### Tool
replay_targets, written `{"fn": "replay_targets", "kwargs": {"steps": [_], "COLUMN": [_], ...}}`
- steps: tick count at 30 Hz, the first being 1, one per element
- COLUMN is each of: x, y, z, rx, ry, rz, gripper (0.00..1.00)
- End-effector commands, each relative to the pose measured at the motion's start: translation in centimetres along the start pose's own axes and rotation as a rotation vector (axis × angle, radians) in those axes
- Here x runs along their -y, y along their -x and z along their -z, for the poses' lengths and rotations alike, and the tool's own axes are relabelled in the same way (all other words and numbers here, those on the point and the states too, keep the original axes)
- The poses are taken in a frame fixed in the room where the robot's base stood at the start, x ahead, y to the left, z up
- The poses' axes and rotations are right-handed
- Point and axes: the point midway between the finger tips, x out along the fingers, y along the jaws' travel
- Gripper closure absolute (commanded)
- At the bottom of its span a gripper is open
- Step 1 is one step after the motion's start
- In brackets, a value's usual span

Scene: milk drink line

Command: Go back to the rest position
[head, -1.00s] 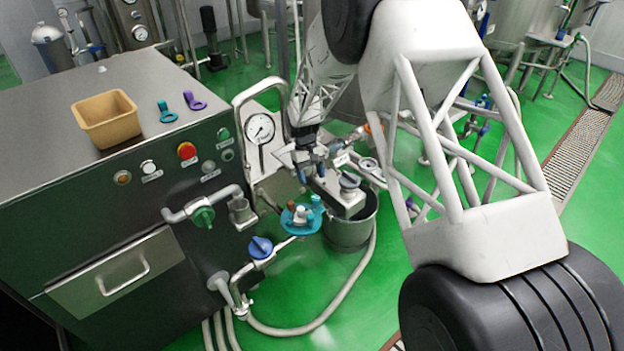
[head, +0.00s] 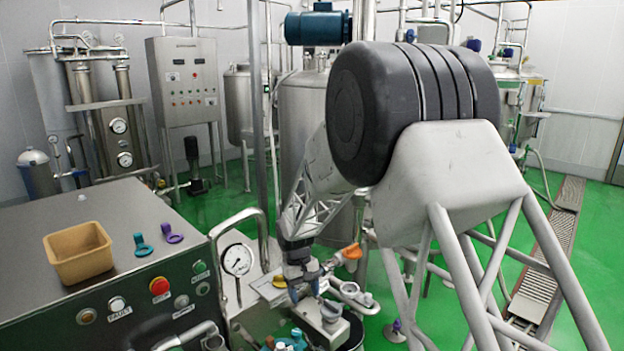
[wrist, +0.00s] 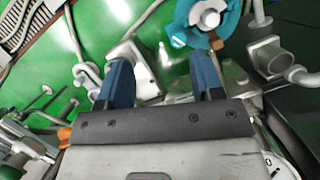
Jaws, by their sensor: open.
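My gripper (wrist: 162,82) is open in the wrist view, with its two blue fingers apart and nothing between them. In the head view my gripper (head: 306,291) hangs right of the round pressure gauge, above the metal fittings by the machine. A teal round part (wrist: 205,22) lies beyond the right finger in the wrist view. It also shows at the bottom edge of the head view (head: 285,345), partly cut off.
The steel machine (head: 120,225) at the left carries a tan bin (head: 78,254), a teal tag (head: 142,245) and a purple tag (head: 170,234). The pressure gauge (head: 238,260) stands close to my gripper. A steel tank (head: 305,110) is behind my arm. Green floor (head: 215,210) lies open behind the machine.

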Motion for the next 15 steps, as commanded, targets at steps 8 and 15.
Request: {"fn": "replay_targets", "kwargs": {"steps": [8, 15], "x": [-2.0, -3.1], "y": [4.9, 8.0], "z": [-7.2, -13.5], "rx": [-0.073, -0.134], "ry": [-0.066, -0.124], "rz": [0.008, 0.014], "gripper": [0.40, 0.40]}}
